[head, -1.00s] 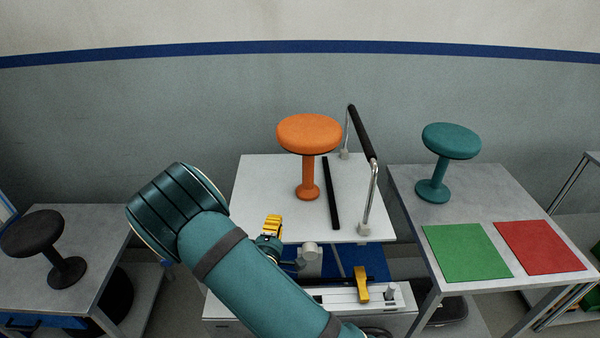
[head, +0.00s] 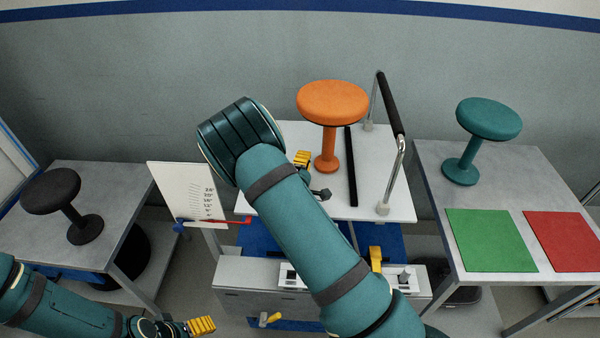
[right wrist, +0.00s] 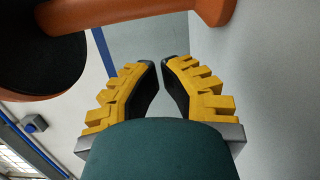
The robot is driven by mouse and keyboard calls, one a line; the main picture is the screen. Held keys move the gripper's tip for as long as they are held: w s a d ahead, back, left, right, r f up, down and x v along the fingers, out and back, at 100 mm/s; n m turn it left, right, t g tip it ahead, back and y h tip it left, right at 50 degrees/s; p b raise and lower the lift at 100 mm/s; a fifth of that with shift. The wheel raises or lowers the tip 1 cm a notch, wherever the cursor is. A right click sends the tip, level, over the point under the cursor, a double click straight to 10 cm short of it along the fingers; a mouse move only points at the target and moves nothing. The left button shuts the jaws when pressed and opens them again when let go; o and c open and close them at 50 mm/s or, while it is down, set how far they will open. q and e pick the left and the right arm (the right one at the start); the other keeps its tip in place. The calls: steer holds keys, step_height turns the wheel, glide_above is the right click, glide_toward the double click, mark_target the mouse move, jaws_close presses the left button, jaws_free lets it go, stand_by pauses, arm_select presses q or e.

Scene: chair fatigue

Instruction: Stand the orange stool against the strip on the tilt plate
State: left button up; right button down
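The orange stool (head: 332,103) stands upright on the white tilt plate (head: 385,190), just left of the black strip (head: 351,165), with a narrow gap between its base and the strip. My right gripper (head: 302,160) is left of the stool's stem, beside it. In the right wrist view its two yellow fingers (right wrist: 162,75) are a little apart with nothing between them. The orange stem (right wrist: 150,18) crosses the top of that view, outside the fingers. My left gripper (head: 202,326) is low at the left, away from the plate; its finger gap cannot be made out.
A black-gripped rail (head: 391,105) stands right of the strip. A white scale board (head: 188,190) is left of the plate. A dark stool (head: 65,205) is on the left table. A teal stool (head: 487,120), green mat (head: 490,240) and red mat (head: 570,240) are on the right table.

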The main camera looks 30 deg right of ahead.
mark_target(325, 151)
steer(key=shift+w+d, duration=0.2)
steer(key=shift+d, duration=0.6)
steer(key=shift+w+d, duration=0.15)
steer(key=shift+d, duration=0.65)
steer(key=shift+w+d, duration=0.2)
steer(key=shift+d, duration=0.6)
steer(key=shift+d+b, duration=0.35)
steer(key=shift+d, duration=1.4)
steer(key=shift+a, duration=0.15)
